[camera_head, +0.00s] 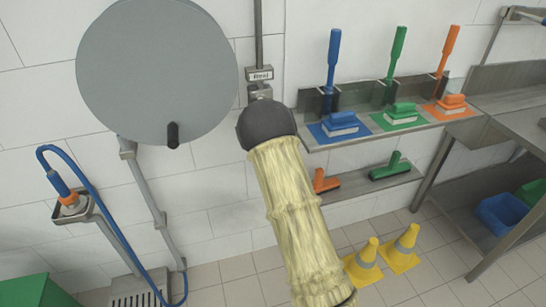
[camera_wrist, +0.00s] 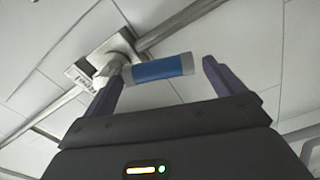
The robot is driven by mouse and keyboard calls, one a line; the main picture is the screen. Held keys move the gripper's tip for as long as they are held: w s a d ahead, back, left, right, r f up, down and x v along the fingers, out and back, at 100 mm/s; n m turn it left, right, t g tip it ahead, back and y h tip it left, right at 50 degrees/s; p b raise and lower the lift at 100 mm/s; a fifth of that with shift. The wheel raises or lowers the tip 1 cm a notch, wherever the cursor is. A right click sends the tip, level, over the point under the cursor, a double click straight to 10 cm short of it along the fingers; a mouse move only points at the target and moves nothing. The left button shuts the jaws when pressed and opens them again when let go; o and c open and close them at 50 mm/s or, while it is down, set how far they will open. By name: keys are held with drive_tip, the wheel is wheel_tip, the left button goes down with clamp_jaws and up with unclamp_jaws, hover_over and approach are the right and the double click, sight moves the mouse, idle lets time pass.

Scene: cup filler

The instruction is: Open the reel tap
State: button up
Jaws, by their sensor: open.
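The reel tap shows in the wrist view as a metal valve body (camera_wrist: 112,60) on a pipe, with a blue lever handle (camera_wrist: 158,69) pointing right. A "Reel" label (camera_wrist: 82,78) sits beside it. My gripper (camera_wrist: 162,78) is open, one dark finger on each side. The handle lies across the gap between the fingertips, its left end close to the left finger. I cannot tell whether they touch. In the head view the label (camera_head: 260,74) and the top of the tap body (camera_head: 260,92) show above my dark wrist, which hides the handle and my fingers.
A large grey hose reel disc (camera_head: 158,70) is on the wall to the left. Shelves (camera_head: 385,127) with coloured brushes stand close on the right. Two yellow cones (camera_head: 400,248) stand on the floor. A blue hose (camera_head: 105,215) hangs at the left.

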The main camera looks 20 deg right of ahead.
drive_tip(key=s+b, duration=0.2)
drive_tip(key=s, duration=1.2)
drive_tip(key=s+a+f+m+g, duration=0.1)
drive_tip(key=s+a+m+g, duration=0.2)
drive_tip(key=s+m+g, duration=0.7)
drive_tip(key=s+a+f+m+g, duration=0.15)
drive_tip(key=s+m+g, duration=0.3)
drive_tip(key=s, duration=1.05)
wheel_tip(320, 180, up, 14)
drive_tip(key=p, duration=1.4)
drive_tip(key=shift+w+a+g, duration=0.3)
drive_tip(key=shift+w+g, duration=0.1)
drive_tip(key=shift+g, duration=0.05)
drive_tip(key=shift+f, duration=0.15)
